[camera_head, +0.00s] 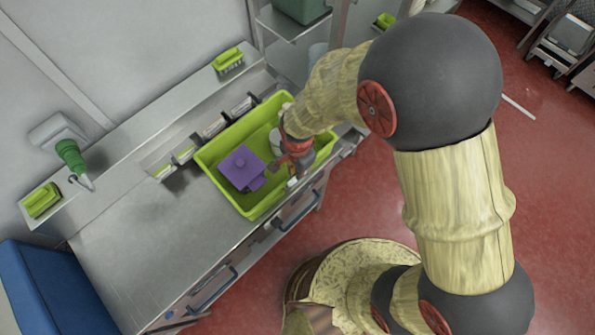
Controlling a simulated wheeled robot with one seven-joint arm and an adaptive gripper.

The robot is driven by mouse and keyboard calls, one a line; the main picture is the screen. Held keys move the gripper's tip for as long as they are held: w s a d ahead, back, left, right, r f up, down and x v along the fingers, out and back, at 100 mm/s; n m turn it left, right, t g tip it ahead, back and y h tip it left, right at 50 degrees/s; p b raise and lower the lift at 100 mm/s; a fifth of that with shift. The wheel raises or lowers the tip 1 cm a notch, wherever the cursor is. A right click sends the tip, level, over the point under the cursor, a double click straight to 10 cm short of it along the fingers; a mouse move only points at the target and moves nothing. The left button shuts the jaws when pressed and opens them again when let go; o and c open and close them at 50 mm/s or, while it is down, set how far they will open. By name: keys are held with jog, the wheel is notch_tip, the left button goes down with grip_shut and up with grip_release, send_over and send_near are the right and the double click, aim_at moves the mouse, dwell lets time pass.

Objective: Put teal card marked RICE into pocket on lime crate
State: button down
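The lime crate (265,207) stands on the steel counter, with a purple block-like item inside it. My gripper (286,170) is over the crate's right part, close to its front wall, pointing down. Its fingers are small and partly hidden by my wrist, so I cannot tell whether they are open or shut. A small whitish patch (292,183) shows by the fingertips at the front wall; I cannot tell if it is a card or part of the pocket. I cannot make out a teal card or the RICE marking. The crate's outer front face is mostly out of sight.
The purple item (241,167) fills the crate's middle. Small holders (183,154) line the counter's back ledge. Green brushes (228,61) and a green-topped nozzle (70,155) are behind. The counter (150,235) left of the crate is clear. A blue bin (45,292) stands lower left.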

jog(key=c, duration=2.3)
grip_release()
jog(key=o, duration=0.3)
jog(key=shift+o, duration=0.5)
jog(key=shift+f, duration=0.1)
jog(key=o, duration=0.4)
jog(key=shift+c, duration=0.2)
jog(key=shift+o, duration=0.3)
jog(key=shift+r+p, duration=2.35)
jog(key=shift+r, duration=1.2)
